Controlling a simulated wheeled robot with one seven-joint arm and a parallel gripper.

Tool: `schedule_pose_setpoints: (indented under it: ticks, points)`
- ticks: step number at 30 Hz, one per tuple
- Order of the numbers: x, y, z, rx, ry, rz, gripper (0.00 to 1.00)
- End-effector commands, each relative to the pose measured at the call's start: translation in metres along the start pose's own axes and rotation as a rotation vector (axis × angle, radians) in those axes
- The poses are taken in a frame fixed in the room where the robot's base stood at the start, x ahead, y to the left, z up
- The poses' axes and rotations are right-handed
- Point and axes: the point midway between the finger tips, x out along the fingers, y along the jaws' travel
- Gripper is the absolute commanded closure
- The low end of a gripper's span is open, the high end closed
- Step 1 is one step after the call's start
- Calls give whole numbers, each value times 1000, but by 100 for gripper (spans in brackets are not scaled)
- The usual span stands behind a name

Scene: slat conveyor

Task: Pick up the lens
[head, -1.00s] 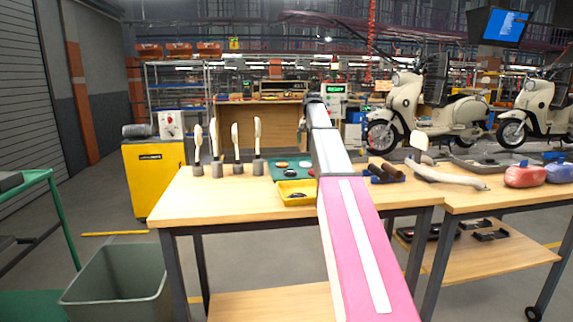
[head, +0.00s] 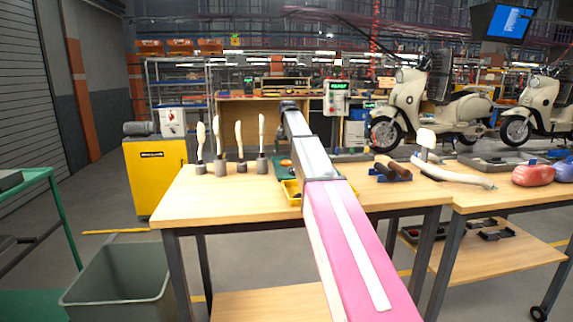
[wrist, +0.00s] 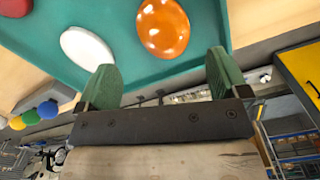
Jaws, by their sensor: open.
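An orange, glossy, domed lens (wrist: 163,27) lies on a teal mat (wrist: 110,22) in the wrist view. A flat white disc (wrist: 87,48) lies beside it, to the left. My gripper (wrist: 163,78) has two green fingers, spread apart with nothing between them. The orange lens appears just beyond the gap, nearer the right finger; the white disc is by the left finger. I cannot tell the height between fingers and mat. In the head view a small orange piece (head: 285,163) shows beside my arm, which hides most of the mat.
A yellow tray (head: 291,188) stands in front of the mat, partly behind my arm. Several upright pale tools in grey holders (head: 220,168) stand to the left. Brown cylinders (head: 392,170) on a blue stand are to the right. The table's front left is clear.

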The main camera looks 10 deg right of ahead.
Motion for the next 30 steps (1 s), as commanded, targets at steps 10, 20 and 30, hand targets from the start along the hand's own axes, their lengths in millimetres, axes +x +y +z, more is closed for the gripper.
schedule_pose_setpoints:
  ticks: [10, 20, 30]
  points:
    - [42, -6, 5, 0, -2, 1, 7]
    - [49, -6, 4, 0, 0, 0, 14]
    - [49, -6, 4, 0, 0, 0, 61]
